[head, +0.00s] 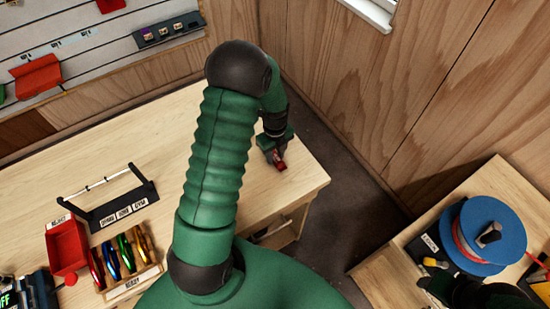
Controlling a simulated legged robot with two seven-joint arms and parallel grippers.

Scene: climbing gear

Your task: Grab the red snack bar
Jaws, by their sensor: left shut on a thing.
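A small red item (281,165), which looks like the red snack bar, is at the right end of the wooden workbench. My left gripper (276,157) is shut on it, pointing down at the bench top near the corner. The jaws cover part of the bar, and I cannot tell whether it touches the wood. My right gripper (435,282) is dark and partly visible at the lower right, by the blue spool; its jaws are not clear.
The workbench (150,135) holds a black rack (115,205), a red reject bin (67,245) and several coloured carabiners (125,253) in a labelled tray. A blue spool (490,228) stands on the right table. A dark floor gap separates the tables; a wooden wall rises behind.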

